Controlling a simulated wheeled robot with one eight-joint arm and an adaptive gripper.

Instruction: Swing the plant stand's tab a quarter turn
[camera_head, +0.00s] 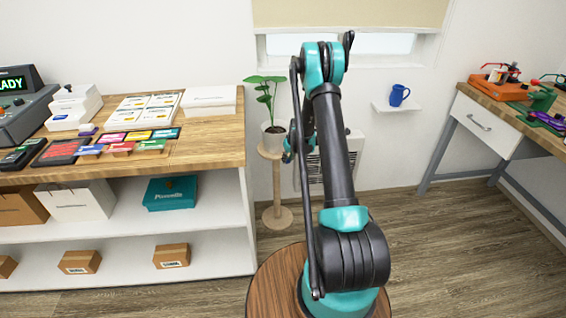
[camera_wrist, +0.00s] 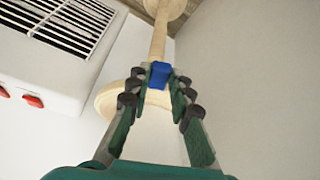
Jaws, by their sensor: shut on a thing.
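The plant stand (camera_head: 277,190) is pale wood with a thin post, a round base and a small round top, left of my arm in the head view. A potted plant (camera_head: 273,138) stands on it. In the wrist view the stand's post (camera_wrist: 158,40) runs up the picture to a round disc, and another round disc (camera_wrist: 108,100) lies below. A blue tab (camera_wrist: 160,72) sits by the post. My gripper (camera_wrist: 161,78) is shut on the blue tab, one finger on each side. My arm hides the gripper's fingertips in the head view.
A white slatted heater (camera_wrist: 60,45) with red switches is close on the left in the wrist view. A wooden counter (camera_head: 215,135) with boxes stands left of the stand. A wall shelf (camera_head: 397,106) holds a blue mug. Floor is clear to the right.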

